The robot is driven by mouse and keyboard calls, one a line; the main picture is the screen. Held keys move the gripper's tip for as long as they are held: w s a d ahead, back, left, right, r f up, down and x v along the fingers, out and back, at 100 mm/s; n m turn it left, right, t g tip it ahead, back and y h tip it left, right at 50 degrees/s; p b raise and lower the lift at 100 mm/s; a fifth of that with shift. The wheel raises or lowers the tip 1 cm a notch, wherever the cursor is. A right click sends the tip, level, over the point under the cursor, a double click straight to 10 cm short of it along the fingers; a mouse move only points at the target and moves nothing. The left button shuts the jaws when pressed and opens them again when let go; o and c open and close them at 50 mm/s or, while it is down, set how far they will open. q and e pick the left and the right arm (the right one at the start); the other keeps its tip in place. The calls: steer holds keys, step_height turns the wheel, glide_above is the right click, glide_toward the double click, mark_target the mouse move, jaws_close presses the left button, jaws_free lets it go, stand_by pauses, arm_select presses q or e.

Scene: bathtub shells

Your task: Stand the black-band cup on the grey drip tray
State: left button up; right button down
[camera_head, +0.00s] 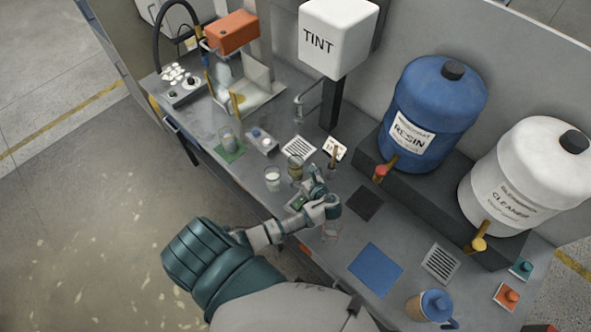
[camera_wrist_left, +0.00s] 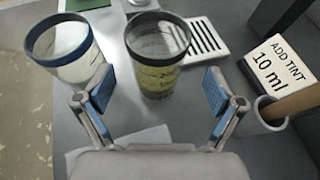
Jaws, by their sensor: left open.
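The black-band cup (camera_head: 295,168) stands upright on the bench with yellow-green liquid inside. In the left wrist view it (camera_wrist_left: 160,68) is ahead of my open fingers, roughly centred between them. My left gripper (camera_head: 316,184) is open and empty, just on the near right side of the cup; its fingers also show in the left wrist view (camera_wrist_left: 158,92). A grey slotted drip tray (camera_head: 441,263) lies below the white cleaner drum at the right. A paler slotted tray (camera_head: 299,145) lies behind the cup, near the TINT dispenser. My right gripper is not seen.
A blue-band cup (camera_wrist_left: 65,52) with pale contents stands close left of the black-band cup. A small pot (camera_wrist_left: 264,113) with a stick stands to the right. A dark mat (camera_head: 365,203) and blue mat (camera_head: 375,269) lie flat. The resin drum (camera_head: 433,95) stands on a raised shelf.

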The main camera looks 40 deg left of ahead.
mark_target(292, 163)
arm_select(q)
steer(key=shift+x, duration=2.2)
steer(key=shift+s+r, duration=0.1)
steer(key=shift+s, duration=0.1)
steer(key=c, duration=1.5)
